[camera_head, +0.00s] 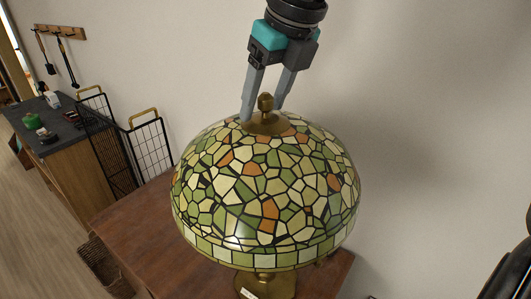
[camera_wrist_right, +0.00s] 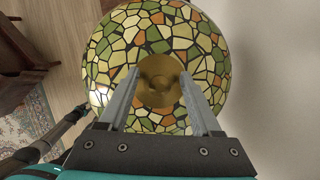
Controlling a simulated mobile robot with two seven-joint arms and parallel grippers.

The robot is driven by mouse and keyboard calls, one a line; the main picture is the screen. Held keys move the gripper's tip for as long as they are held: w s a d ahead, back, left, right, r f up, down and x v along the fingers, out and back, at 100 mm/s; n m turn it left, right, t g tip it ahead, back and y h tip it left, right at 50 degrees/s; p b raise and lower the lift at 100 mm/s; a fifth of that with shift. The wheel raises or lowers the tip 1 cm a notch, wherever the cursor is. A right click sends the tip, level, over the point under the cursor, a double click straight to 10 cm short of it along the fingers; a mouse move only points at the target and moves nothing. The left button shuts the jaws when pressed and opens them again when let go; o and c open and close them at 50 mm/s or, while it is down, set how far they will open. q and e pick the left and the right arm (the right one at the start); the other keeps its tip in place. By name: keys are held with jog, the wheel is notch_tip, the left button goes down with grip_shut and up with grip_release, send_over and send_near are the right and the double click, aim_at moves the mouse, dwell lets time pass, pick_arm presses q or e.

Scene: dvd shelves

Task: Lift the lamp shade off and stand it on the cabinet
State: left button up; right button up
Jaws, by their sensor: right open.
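The lamp shade (camera_head: 245,205) is a domed mosaic of green, cream and orange pieces, with a brass cap and a knob on top (camera_head: 265,103). It sits upright on the brass lamp base (camera_head: 280,286), whose upper part is hidden. The base stands on the brown wooden cabinet (camera_head: 130,222). My right gripper (camera_head: 263,113) points down at the top of the shade, its open fingers on either side of the knob. In the right wrist view the fingers (camera_wrist_right: 162,85) straddle the brass cap (camera_wrist_right: 160,68). I cannot tell whether they touch it. My left gripper is not in view.
A black wire rack with wooden handles (camera_head: 135,150) stands left of the cabinet. Beyond it is a counter with a dark top (camera_head: 60,130). A woven basket (camera_head: 103,265) is on the floor. The cabinet top left of the lamp is clear. A plain wall rises behind.

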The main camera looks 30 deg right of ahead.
jog(key=shift+c, duration=0.2)
jog(key=shift+f, duration=0.1)
grip_shut()
jog(key=shift+s+f, duration=0.1)
jog(key=shift+f, duration=0.05)
dwell(0.9)
